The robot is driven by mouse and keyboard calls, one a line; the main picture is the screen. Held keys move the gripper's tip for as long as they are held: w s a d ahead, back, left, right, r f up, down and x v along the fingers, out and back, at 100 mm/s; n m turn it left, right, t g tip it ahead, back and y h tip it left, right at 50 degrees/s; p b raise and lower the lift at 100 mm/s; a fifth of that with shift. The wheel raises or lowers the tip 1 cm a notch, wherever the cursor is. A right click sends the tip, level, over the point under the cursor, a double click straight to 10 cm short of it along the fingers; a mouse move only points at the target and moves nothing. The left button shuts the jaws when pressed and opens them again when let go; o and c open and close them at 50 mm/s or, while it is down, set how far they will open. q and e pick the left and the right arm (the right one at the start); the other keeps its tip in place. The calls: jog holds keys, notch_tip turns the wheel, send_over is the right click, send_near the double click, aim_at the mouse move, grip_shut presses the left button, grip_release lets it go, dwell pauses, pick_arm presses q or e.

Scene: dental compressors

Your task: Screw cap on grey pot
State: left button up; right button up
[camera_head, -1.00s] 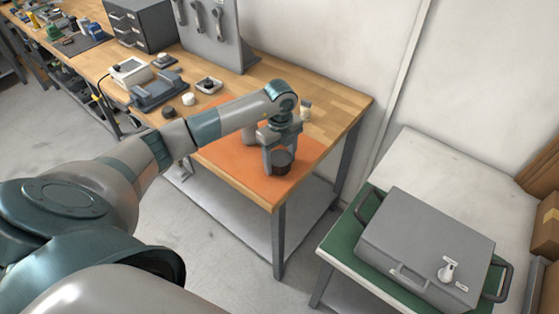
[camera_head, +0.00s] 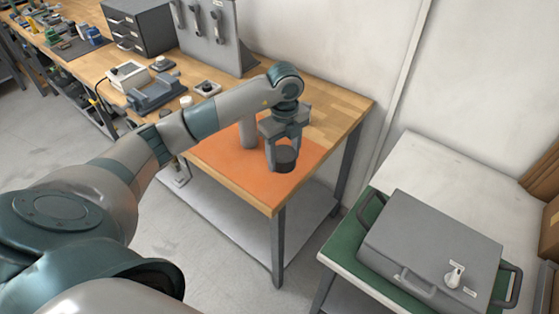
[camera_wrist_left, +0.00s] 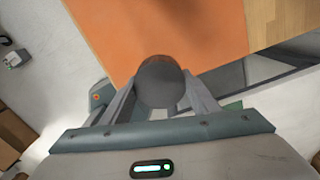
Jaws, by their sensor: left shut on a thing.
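My left gripper (camera_head: 283,150) points down over the orange mat near the bench's front corner. It is shut on a dark grey cylinder (camera_head: 284,161), with a finger on each side. In the left wrist view, the cylinder (camera_wrist_left: 161,80) shows as a dark round shape between the fingers, with the mat behind it. I cannot tell whether it is the grey pot or a cap. A light grey cylinder (camera_head: 248,133) stands upright on the mat, left of the gripper and partly behind my arm. A small white round piece (camera_head: 186,101) lies on the wood. My right gripper is not in view.
The orange mat (camera_head: 225,160) has bare room left of the gripper. A grey fixture (camera_head: 155,92), drawers (camera_head: 140,25) and a tool panel (camera_head: 210,35) stand further back. A grey case (camera_head: 430,245) sits on a side table at right.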

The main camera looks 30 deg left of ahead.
pick_arm(q)
jog(key=s+d+r+b, duration=0.1)
jog(key=s+d+r, duration=0.3)
jog(key=d, duration=0.3)
jog(key=shift+s+d+r, duration=0.25)
jog(key=shift+d+r, duration=0.05)
jog(key=shift+r, duration=0.4)
